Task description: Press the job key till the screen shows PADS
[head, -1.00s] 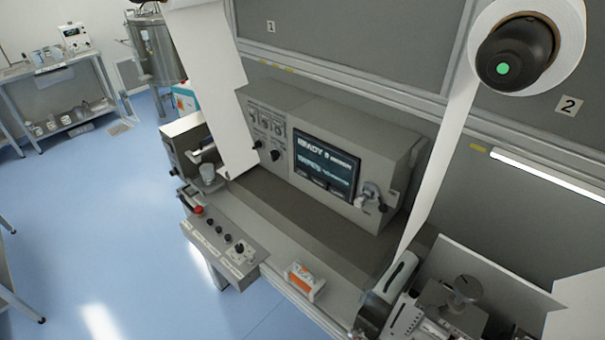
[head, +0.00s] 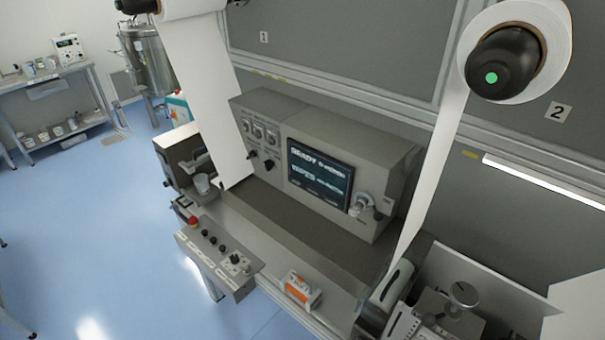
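The screen (head: 320,174) is a dark panel on the front of the grey converter housing (head: 385,165). It is lit, with a top line that reads READY and a larger lower line that looks like WIPES; the small text is too blurred to read. A control box (head: 218,258) at the front left of the machine carries a red button (head: 193,222), several black buttons and a switch. Its labels are too small to read, and I cannot tell which control is the job key. Neither of my grippers is in view.
White web hangs from a roll at upper left and from roll 2 (head: 558,50) at right. An orange and white box (head: 298,290) lies on the front ledge. The blue floor (head: 100,230) at left is open.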

